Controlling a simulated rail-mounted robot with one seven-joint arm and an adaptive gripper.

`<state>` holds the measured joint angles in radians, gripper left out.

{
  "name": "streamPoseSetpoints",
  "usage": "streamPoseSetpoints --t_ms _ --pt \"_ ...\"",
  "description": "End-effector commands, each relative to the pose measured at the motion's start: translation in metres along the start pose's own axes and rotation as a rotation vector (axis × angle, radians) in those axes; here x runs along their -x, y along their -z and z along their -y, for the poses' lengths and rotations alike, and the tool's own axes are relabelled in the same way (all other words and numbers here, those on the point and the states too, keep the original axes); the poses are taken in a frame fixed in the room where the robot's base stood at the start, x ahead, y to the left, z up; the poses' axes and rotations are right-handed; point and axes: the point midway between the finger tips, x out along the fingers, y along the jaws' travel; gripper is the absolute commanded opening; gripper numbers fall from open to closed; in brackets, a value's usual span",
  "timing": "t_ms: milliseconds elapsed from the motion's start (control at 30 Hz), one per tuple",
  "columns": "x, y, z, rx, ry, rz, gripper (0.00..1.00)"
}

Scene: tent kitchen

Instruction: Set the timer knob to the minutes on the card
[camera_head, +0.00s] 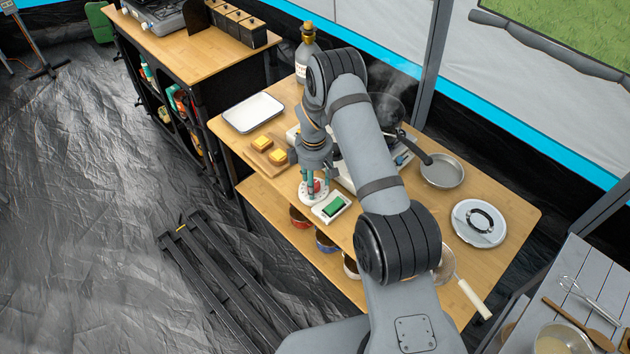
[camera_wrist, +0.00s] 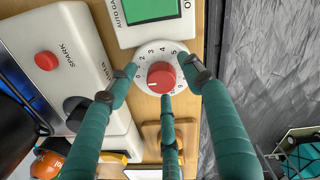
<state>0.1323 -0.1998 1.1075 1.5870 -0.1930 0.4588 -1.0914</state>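The timer is a round white dial (camera_wrist: 142,58) with printed numbers and a red knob (camera_wrist: 161,77) at its centre. A short pale mark shows on the knob's left side; the number it meets is hard to read. My gripper (camera_wrist: 162,78) has three green fingers spread around the knob, two at its sides and one below, with gaps at the sides; whether the lower tip touches is unclear. In the head view my gripper (camera_head: 315,183) points down over the timer base (camera_head: 308,198). I cannot make out a card with minutes in either view.
A white box with a green panel (camera_head: 334,205) stands beside the timer. A stove with a red spark button (camera_wrist: 46,60) is close by. Yellow blocks lie on a wooden board (camera_head: 268,168). A white tray (camera_head: 253,112), a pan (camera_head: 441,170) and a white lid (camera_head: 470,230) share the table.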

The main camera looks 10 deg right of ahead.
Motion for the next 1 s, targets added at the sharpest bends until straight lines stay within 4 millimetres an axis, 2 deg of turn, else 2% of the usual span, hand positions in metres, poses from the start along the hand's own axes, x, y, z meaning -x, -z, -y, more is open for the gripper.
streamPoseSetpoints --t_ms 700,1000 --pt "-0.0002 -0.0012 0.0012 -0.001 0.004 0.002 0.08" --pt "-0.0017 -0.002 0.002 -0.026 0.005 0.005 0.06"
